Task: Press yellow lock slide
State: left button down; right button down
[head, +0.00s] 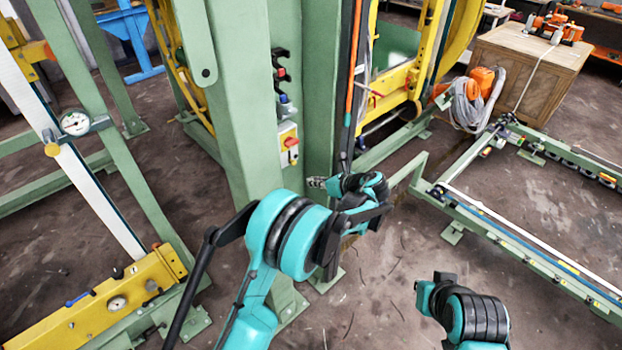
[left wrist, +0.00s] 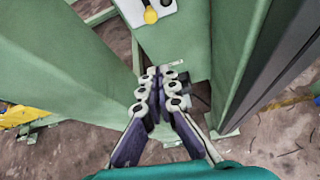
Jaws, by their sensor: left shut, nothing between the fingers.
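My left gripper (head: 318,182) is shut and empty, low in front of the green post. In the left wrist view its two fingers (left wrist: 160,82) meet at the tips against a green post face behind them. Whether they touch it I cannot tell. Above the gripper a small yellow and white switch box (head: 289,143) with a red knob is fixed to the post. In the left wrist view a yellow knob (left wrist: 150,15) on a white plate shows at the top, apart from the fingertips. I cannot clearly pick out a yellow lock slide. My right gripper's fingers do not show.
The green post (head: 240,100) stands directly before my left arm. A yellow beam with a gauge (head: 117,303) lies at lower left. A green rail frame (head: 530,235) runs along the right. A wooden cabinet (head: 520,70) stands behind. Floor (head: 385,270) between the post and rail is clear.

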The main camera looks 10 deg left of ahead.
aim_at(293, 162)
pick_arm(q)
jog(key=w+a+b, duration=0.2)
jog(key=w+a, duration=0.3)
jog(key=a, duration=0.1)
jog(key=shift+f+b, duration=0.15)
jog(key=shift+b, duration=0.2)
notch_tip(293, 162, up, 4)
jog(key=shift+f+p, duration=0.15)
jog(key=shift+p, duration=0.9)
jog(key=shift+f, duration=0.2)
